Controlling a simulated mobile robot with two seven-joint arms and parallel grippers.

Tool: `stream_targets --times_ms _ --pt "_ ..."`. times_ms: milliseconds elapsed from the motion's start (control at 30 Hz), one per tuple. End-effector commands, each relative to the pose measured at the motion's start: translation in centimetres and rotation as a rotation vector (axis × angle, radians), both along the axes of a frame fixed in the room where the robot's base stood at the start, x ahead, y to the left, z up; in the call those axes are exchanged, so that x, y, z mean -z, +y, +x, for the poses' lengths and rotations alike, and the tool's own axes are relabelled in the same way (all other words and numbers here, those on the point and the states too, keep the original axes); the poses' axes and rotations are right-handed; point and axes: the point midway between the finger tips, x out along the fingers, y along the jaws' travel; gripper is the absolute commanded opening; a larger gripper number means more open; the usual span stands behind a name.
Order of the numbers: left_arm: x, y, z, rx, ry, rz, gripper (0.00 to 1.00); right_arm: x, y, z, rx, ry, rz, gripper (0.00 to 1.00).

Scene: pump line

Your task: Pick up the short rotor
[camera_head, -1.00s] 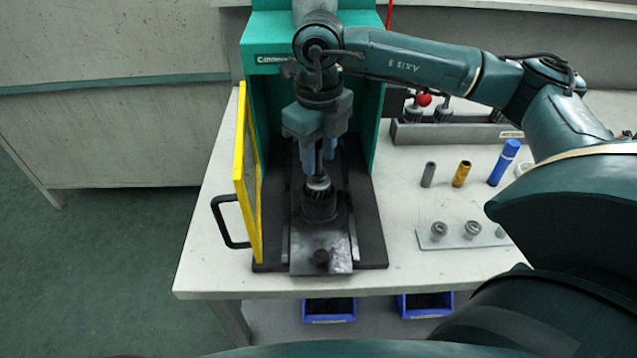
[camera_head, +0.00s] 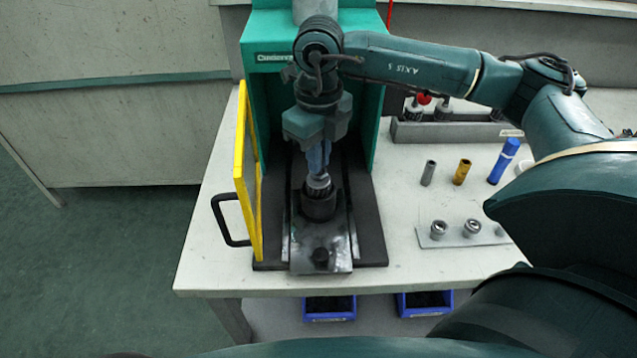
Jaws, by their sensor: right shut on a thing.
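The short rotor (camera_head: 319,186) stands upright in the dark round holder (camera_head: 319,207) on the metal slide plate of the green press. Only its light top and a dark ribbed part below show; its lower end is hidden in the holder. My right gripper (camera_head: 318,168) points down from above, inside the press opening, with its bluish fingers shut on the short rotor's upper end. My left gripper is not in view.
The yellow door (camera_head: 249,180) with a black handle stands open left of the press. Right of it are a grey tube (camera_head: 428,173), a brass tube (camera_head: 461,173), a blue cylinder (camera_head: 503,161) and a plate with rings (camera_head: 458,236). A grey rack (camera_head: 460,131) stands behind.

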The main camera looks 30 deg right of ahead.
Motion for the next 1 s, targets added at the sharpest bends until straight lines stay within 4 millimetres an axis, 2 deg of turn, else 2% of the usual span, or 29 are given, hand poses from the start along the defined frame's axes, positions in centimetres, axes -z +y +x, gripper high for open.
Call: stream_targets --times_ms 467,567,800,1000 --pt "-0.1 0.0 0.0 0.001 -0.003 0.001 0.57 -0.7 0.0 0.1 0.001 -0.006 0.001 0.00" --pt "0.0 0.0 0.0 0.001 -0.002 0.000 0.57 -2.0 0.0 0.2 0.002 -0.009 0.000 0.00" --pt "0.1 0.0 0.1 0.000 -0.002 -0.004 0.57 -6.7 0.1 0.2 0.000 -0.009 0.001 0.00" --pt "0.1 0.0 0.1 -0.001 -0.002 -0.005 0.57 -9.4 0.0 0.1 -0.001 -0.005 0.000 0.00"
